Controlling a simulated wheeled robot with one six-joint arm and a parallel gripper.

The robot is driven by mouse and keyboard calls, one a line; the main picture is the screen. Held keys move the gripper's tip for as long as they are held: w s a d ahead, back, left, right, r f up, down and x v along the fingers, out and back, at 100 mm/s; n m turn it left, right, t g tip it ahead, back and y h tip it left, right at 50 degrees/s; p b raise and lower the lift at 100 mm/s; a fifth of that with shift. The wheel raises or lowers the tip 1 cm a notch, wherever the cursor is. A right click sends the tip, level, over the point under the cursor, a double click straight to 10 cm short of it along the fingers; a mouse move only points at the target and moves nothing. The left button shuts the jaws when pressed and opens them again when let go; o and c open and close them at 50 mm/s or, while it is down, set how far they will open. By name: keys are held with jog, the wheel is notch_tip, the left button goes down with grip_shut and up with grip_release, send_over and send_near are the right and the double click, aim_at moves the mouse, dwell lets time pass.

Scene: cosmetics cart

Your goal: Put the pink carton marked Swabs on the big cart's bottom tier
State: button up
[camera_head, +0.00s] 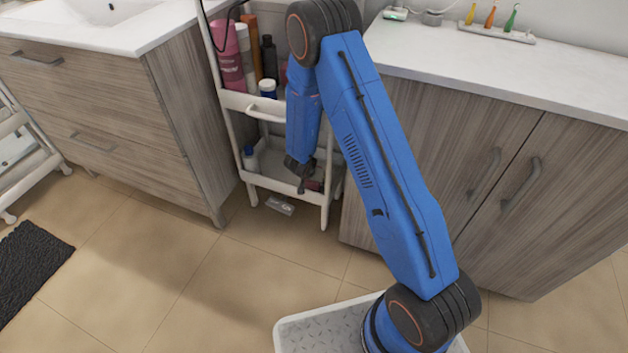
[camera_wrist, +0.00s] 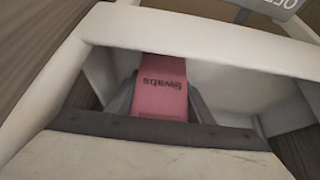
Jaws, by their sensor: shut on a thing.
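The pink carton marked Swabs (camera_wrist: 162,88) is between the two fingers of my gripper (camera_wrist: 160,106) in the wrist view, its lettering upside down. In the head view my gripper (camera_head: 304,184) is low at the front of the big white cart, with a small dark pink part of the carton (camera_head: 314,186) showing beside it. The carton is at the cart's bottom tier (camera_head: 275,178), inside or just over its front edge. Whether it touches the tier's floor is hidden. The arm covers part of the cart.
The upper tier (camera_head: 238,101) holds several bottles and a white jar (camera_head: 268,88). A grey and white item (camera_head: 279,205) lies on the floor below. Wooden cabinets flank the cart closely.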

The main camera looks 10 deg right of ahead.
jog(key=shift+f, duration=0.15)
jog(key=o, duration=1)
jog(key=shift+o, duration=0.2)
jog(key=v, duration=1.2)
jog(key=shift+r, duration=0.2)
